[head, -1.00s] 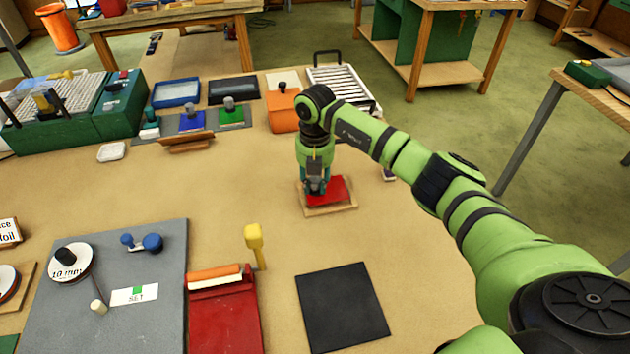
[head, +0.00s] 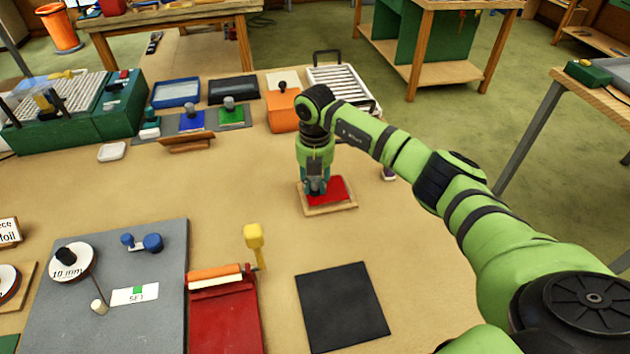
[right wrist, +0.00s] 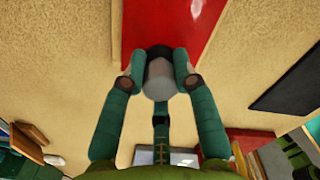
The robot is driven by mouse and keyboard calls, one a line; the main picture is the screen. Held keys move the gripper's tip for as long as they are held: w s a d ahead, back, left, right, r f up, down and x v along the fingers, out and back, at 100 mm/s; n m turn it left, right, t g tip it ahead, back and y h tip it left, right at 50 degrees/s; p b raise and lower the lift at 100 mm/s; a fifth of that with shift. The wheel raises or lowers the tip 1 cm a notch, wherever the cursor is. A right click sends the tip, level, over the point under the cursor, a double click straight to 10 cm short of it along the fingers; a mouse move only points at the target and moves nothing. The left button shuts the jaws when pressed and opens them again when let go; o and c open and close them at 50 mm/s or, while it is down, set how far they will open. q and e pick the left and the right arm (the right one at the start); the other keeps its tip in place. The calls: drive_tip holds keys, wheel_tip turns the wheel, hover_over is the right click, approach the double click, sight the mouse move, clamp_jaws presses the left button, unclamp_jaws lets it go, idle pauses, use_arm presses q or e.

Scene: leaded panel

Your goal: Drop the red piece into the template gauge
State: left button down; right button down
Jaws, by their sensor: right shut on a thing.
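My right gripper (head: 316,190) is shut on the grey knob (right wrist: 159,78) of the red piece (head: 334,187). The red piece is a flat plate that also shows at the top of the right wrist view (right wrist: 180,25). It lies level within the outline of the template gauge (head: 343,208), a light wooden frame on the table. The frame's rim shows around the red plate on the near and right sides. The gripper hides the plate's left part, and I cannot tell whether the plate rests on the gauge's floor. My left gripper is not in view.
Blue (head: 191,121) and green (head: 231,115) knobbed pieces stand at the back. An orange block (head: 283,112) and a white slatted rack (head: 343,88) are behind my gripper. A black mat (head: 342,307) and a yellow-headed tool (head: 254,237) lie nearer. The table left of the gauge is clear.

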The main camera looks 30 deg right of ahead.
drive_tip(key=shift+f+b, duration=0.65)
drive_tip(key=shift+f, duration=0.35)
drive_tip(key=c, duration=0.9)
unclamp_jaws()
drive_tip(key=shift+r, duration=0.1)
wheel_tip(320, 180, up, 12)
